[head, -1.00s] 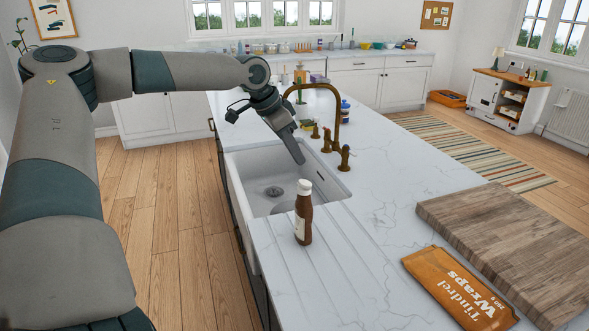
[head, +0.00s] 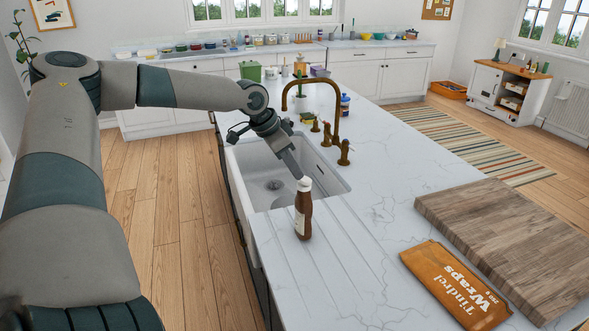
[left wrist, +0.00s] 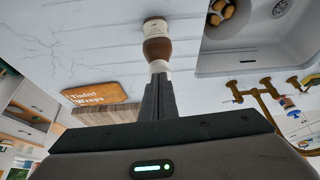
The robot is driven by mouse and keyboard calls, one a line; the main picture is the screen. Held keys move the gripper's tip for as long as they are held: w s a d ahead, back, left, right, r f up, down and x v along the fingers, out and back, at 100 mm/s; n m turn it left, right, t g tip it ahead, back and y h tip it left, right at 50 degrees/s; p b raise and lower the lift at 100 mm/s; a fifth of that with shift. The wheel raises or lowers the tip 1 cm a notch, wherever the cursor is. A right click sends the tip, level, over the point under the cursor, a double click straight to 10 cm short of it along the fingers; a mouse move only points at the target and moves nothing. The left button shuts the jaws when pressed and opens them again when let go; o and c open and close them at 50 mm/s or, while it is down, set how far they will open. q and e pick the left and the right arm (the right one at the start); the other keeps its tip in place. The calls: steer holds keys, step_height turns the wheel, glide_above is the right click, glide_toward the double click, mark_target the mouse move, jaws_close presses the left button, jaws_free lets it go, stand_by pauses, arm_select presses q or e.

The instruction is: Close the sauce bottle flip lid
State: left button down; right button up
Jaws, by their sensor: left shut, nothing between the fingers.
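A brown sauce bottle (head: 303,217) with a pale label stands upright on the grooved drainer by the sink. Its white cap (head: 305,184) is at the top; the frames are too small to tell how far the flip lid is open. My left gripper (head: 297,174) is shut and empty, pointing down at the cap from the far left side. In the left wrist view the shut fingertips (left wrist: 158,78) meet the cap's outline in front of the bottle (left wrist: 157,48); I cannot tell whether they touch. My right gripper is in neither view.
The white sink (head: 335,185) lies behind the bottle, with a brass tap (head: 337,110) beyond. Several round brown items (left wrist: 228,12) sit in the sink. An orange wraps packet (head: 455,285) and a wooden board (head: 510,240) lie to the right. Counter between is clear.

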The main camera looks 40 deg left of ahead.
arm_select(q)
steer(key=shift+s+a+f+t+h+b, duration=0.15)
steer(key=shift+s+f+t+h+b, duration=0.35)
steer(key=shift+t, duration=0.4)
steer(key=shift+s+a+f+t+h+b, duration=0.25)
steer(key=shift+f+t+b, duration=0.3)
steer(key=shift+t, duration=0.35)
steer(key=shift+d, duration=0.1)
steer(key=shift+r, duration=0.2)
steer(key=shift+r+p, duration=0.65)
steer(key=shift+r, duration=0.05)
steer(key=shift+r, duration=0.1)
steer(key=w+r+p+v, duration=0.2)
steer(key=v, duration=1)
steer(key=shift+s+d+r, duration=0.2)
steer(key=shift+d+r, duration=0.1)
steer(key=shift+d, duration=0.05)
